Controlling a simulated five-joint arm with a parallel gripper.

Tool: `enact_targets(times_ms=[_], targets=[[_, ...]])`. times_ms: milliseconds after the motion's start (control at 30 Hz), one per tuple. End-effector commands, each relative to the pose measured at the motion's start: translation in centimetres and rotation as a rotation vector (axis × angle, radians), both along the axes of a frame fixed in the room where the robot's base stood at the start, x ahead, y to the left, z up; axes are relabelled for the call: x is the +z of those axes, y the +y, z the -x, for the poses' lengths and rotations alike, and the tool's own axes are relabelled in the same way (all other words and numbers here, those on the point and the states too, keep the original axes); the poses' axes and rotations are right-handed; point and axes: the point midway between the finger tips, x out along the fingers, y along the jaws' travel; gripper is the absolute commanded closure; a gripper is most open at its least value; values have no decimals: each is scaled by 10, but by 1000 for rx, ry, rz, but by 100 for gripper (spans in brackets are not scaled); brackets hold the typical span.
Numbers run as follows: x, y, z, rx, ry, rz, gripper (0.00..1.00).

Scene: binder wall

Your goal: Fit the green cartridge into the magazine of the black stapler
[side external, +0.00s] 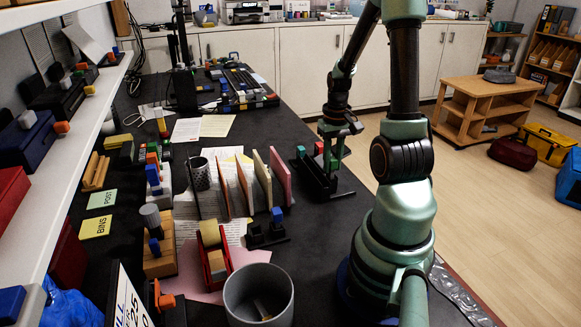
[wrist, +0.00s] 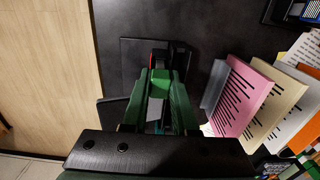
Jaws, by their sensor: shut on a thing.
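The black stapler (side external: 316,182) stands on the dark bench in front of my arm, with small red and green parts at its top. In the wrist view its black body (wrist: 140,54) lies beyond my fingertips. My gripper (side external: 334,150) is directly over the stapler, pointing down. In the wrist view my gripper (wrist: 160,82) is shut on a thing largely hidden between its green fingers. Green shows low between the fingers in the side view, apparently the green cartridge (side external: 334,163). I cannot tell whether it is inside the magazine or just above it.
Upright pink and tan files (side external: 279,178) stand left of the stapler, close to my gripper, and show in the wrist view (wrist: 245,97). A black double-post stand (side external: 265,236), a red tape dispenser (side external: 217,265) and a grey bin (side external: 258,297) are nearer the camera. The bench's edge lies right of the stapler.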

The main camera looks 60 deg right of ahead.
Motion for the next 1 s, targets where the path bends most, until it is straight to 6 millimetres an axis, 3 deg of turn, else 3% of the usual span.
enact_targets(times_ms=[700,733,800,1000], targets=[[-17,0,0,0,1,-1,100],[-16,0,0,0,1,-1,66],[-16,0,0,0,1,-1,39],[-16,0,0,0,1,-1,38]])
